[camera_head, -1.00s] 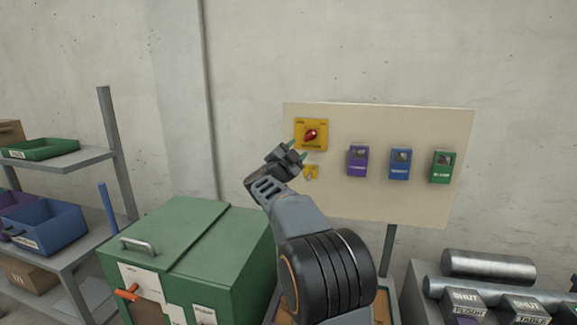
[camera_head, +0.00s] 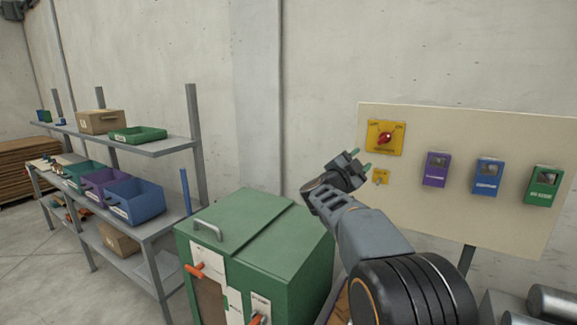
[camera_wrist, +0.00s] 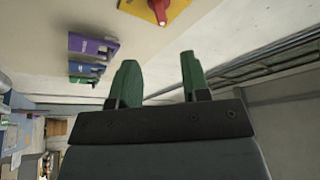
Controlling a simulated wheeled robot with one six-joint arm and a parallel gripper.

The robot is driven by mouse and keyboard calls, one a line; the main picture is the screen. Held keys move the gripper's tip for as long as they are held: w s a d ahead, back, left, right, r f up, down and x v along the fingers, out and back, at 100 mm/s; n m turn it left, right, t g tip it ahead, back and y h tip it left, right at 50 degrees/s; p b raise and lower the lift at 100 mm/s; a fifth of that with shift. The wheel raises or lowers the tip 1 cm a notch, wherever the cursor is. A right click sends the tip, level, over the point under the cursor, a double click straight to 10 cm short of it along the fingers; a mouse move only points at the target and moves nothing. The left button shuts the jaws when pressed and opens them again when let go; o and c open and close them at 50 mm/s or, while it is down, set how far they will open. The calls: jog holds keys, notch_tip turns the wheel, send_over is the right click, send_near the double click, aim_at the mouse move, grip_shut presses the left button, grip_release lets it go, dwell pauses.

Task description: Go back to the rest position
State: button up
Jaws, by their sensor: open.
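My gripper (camera_head: 362,161) is open and empty. It is raised in front of the pale board (camera_head: 410,118), just left of and below the red rotary switch (camera_head: 385,138) on its yellow plate. In the wrist view its two green fingers (camera_wrist: 160,85) stand apart with nothing between them. The red switch (camera_wrist: 158,8) shows at the top edge of that view, clear of the fingers. A small yellow key plate (camera_head: 380,177) is on the board right beside the gripper; I cannot tell the exact gap.
Purple (camera_head: 435,169), blue (camera_head: 487,176) and green (camera_head: 543,186) boxes hang on the board. A green cabinet (camera_head: 262,232) with orange handles stands below left of my arm. A shelf rack (camera_head: 170,146) with bins is at the left. Metal rollers (camera_head: 553,303) lie at lower right. Floor (camera_head: 40,255) is clear at far left.

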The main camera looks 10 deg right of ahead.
jog(key=w+a+f+n+t+y, duration=0.55)
jog(key=a+f+n+y, duration=0.4)
jog(key=n+y, duration=0.2)
jog(key=s+a+f+n+g+y, duration=0.4)
jog(key=s+a+f+n+y, duration=0.15)
jog(key=a+f+y, duration=0.2)
jog(key=s+f+n+g, duration=0.1)
jog(key=s+f+g, duration=0.1)
jog(key=s, duration=0.7)
jog(key=s+a+f+n+g, duration=0.1)
jog(key=s+f+n+g, duration=0.1)
jog(key=s, duration=0.7)
jog(key=s+a+f+n+g, duration=0.1)
jog(key=s+f+g, duration=0.3)
jog(key=s, duration=0.6)
jog(key=shift+a+f+n+h, duration=0.3)
jog(key=shift+f+n, duration=0.2)
jog(key=shift+f, duration=0.45)
jog(key=shift+s+d+g, duration=0.1)
jog(key=shift+d+g, duration=0.1)
jog(key=shift+g, duration=0.05)
